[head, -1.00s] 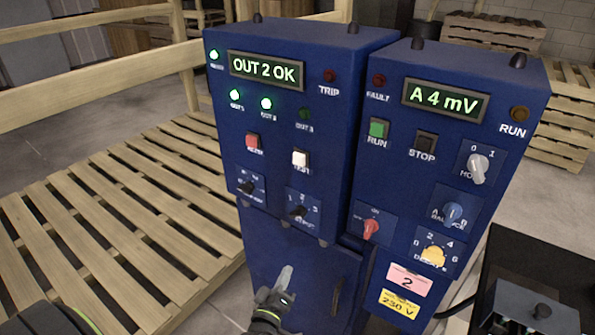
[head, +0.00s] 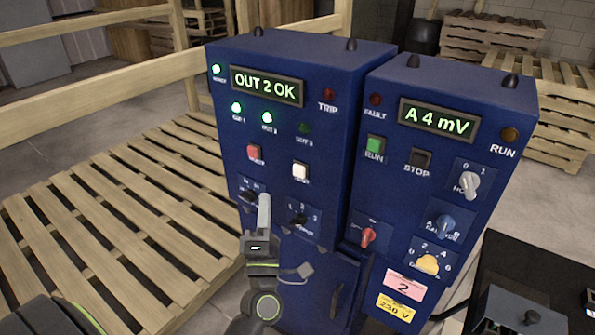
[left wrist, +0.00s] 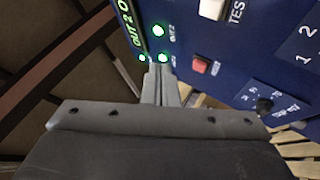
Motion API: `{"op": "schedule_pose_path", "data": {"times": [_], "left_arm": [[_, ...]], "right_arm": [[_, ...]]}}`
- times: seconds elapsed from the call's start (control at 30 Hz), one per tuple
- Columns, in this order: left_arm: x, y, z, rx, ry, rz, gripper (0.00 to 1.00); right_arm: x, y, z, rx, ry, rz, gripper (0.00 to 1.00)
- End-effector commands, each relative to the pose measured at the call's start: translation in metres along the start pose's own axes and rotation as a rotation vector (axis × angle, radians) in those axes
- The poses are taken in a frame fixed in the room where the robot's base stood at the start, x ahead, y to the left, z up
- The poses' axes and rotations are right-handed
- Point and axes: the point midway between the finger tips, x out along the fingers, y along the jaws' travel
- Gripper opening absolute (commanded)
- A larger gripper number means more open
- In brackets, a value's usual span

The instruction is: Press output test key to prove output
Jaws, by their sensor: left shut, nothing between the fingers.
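The white TEST key (head: 300,170) sits on the blue left cabinet (head: 335,120), right of a red reset key (head: 254,152). The cabinet's display (head: 267,85) reads OUT 2 OK. The OUT 1 (head: 237,107) and OUT 2 (head: 267,118) lamps are lit green; OUT 3 (head: 304,128) is dark. A black output selector (head: 298,217) is below the TEST key. My left gripper (head: 264,200) is shut and empty, pointing up in front of the cabinet, left of the selector and below the red key. The TEST key also shows in the left wrist view (left wrist: 212,9). My right gripper is not seen.
The right cabinet (head: 450,170) has a display reading A 4 mV, RUN and STOP keys and several knobs. A wooden pallet platform (head: 120,215) with a rail lies at left. A grey box (head: 520,312) stands on a dark surface at lower right.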

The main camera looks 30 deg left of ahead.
Motion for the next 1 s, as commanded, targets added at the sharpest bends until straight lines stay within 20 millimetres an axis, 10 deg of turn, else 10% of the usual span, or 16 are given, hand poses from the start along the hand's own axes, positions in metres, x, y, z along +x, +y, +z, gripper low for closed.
{"op": "schedule_pose_path", "data": {"times": [1.0], "left_arm": [[0.060,-0.045,0.044,0.003,-0.002,-0.001,0.00]], "right_arm": [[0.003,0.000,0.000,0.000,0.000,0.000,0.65]]}}
